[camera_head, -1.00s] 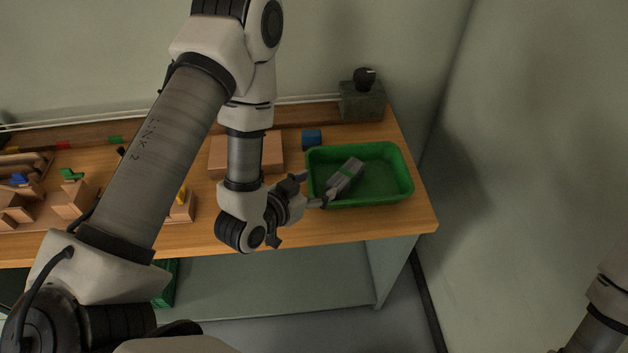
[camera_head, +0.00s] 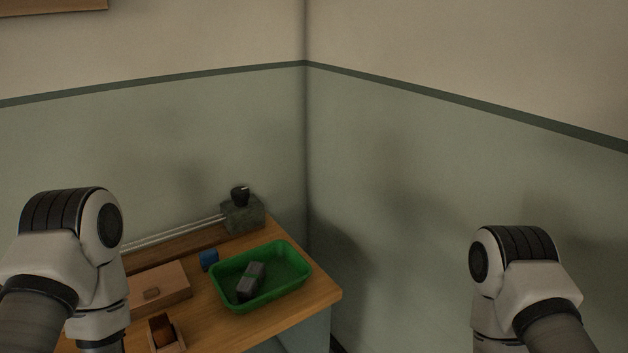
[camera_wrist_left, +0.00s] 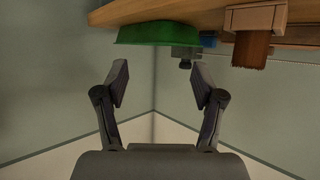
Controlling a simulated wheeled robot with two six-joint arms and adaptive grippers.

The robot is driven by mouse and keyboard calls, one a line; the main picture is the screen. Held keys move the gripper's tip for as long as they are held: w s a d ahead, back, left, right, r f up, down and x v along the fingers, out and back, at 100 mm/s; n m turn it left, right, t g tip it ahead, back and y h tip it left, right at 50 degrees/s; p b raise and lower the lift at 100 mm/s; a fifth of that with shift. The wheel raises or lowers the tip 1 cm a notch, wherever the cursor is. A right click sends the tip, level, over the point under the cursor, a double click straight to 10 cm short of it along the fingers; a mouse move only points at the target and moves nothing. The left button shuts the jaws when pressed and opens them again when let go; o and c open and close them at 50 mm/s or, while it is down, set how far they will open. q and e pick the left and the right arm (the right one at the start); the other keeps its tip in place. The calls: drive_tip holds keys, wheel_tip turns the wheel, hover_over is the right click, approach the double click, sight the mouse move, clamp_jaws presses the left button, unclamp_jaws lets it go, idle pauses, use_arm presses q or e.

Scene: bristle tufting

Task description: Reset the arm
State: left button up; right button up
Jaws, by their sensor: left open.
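My left gripper (camera_wrist_left: 164,85) is open and empty in the left wrist view, its two fingers spread apart. The green tray (camera_wrist_left: 160,33) and the wooden table edge show beyond the fingertips, at the top of that view. In the head view my left arm (camera_head: 75,260) stands at the left and my right arm (camera_head: 525,280) at the right. Both grippers are outside the head view.
The green tray (camera_head: 295,291) sits at the table's right corner with a grey block (camera_head: 251,281) in it. A blue block (camera_head: 209,260), a wooden box (camera_head: 158,285) and a dark grey block with a black knob (camera_head: 242,212) stand near it. Walls meet behind the table.

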use_arm(q)
wheel_tip(320, 180, down, 8)
drive_tip(key=s+g, duration=0.3)
drive_tip(key=g, duration=0.1)
drive_tip(key=s+a+f+n+g+y, duration=0.1)
drive_tip(key=s+f+g, duration=0.2)
drive_tip(key=s, duration=0.4)
drive_tip(key=s+a+f+n+g+y, duration=0.1)
drive_tip(key=s+f+g, duration=0.3)
drive_tip(key=s, duration=0.3)
drive_tip(key=shift+s+a+f+g, duration=0.2)
drive_tip(key=shift+f+g, duration=0.1)
drive_tip(key=shift+f, duration=0.45)
